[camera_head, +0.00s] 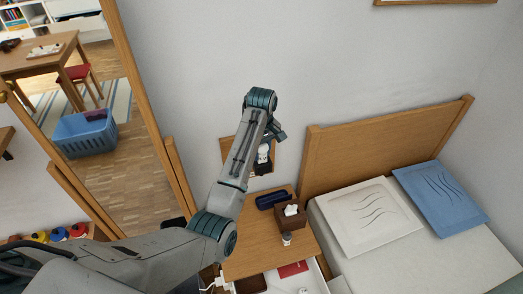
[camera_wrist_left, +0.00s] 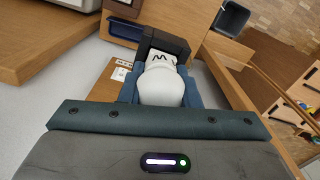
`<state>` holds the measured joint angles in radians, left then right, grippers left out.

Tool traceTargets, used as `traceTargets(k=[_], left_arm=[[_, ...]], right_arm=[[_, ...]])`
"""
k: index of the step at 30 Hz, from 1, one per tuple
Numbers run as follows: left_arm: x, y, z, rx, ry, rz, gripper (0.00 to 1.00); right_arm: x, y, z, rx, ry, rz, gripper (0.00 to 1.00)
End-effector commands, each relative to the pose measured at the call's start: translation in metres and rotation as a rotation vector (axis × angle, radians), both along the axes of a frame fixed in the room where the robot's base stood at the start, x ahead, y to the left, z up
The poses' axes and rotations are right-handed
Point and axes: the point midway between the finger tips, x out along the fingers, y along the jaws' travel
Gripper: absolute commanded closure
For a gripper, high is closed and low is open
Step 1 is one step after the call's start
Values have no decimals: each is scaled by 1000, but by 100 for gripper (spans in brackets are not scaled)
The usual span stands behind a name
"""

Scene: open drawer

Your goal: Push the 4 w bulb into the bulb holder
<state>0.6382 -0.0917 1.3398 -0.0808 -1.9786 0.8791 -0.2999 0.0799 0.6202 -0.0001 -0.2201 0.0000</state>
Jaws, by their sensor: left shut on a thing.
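My left gripper (camera_head: 272,138) is up by the wall above the nightstand, at the end of my raised arm. It is shut on a white bulb (camera_wrist_left: 160,88), whose round end faces the left wrist camera. A black "W" shows on its white neck. The bulb also shows white below the gripper in the head view (camera_head: 263,154). A black block (camera_wrist_left: 165,40), perhaps the bulb holder, is just beyond the neck in the left wrist view. I cannot tell whether the bulb's far end is seated in it. My right gripper is not in view.
A wooden board (camera_head: 231,155) is on the wall behind the gripper. Below, the nightstand (camera_head: 250,235) carries a dark blue case (camera_head: 272,199), a tissue box (camera_head: 294,217) and a small bottle (camera_head: 287,239). Its open drawer holds a red item (camera_head: 293,269). A bed (camera_head: 415,250) stands right.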

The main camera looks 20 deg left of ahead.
Motion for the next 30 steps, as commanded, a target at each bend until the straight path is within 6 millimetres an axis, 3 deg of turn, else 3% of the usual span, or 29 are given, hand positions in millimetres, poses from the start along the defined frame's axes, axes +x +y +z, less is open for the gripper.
traceTargets(k=[19, 20, 23, 30], left_arm=[[0, 0, -13, 0, 1, 0, 91], [0, 0, -13, 1, 1, 0, 65], [0, 0, -13, 0, 1, 0, 45], [0, 0, -13, 1, 1, 0, 45]], right_arm=[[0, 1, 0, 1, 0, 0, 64], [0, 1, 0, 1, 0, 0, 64], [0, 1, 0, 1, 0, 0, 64], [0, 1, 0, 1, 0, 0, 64]])
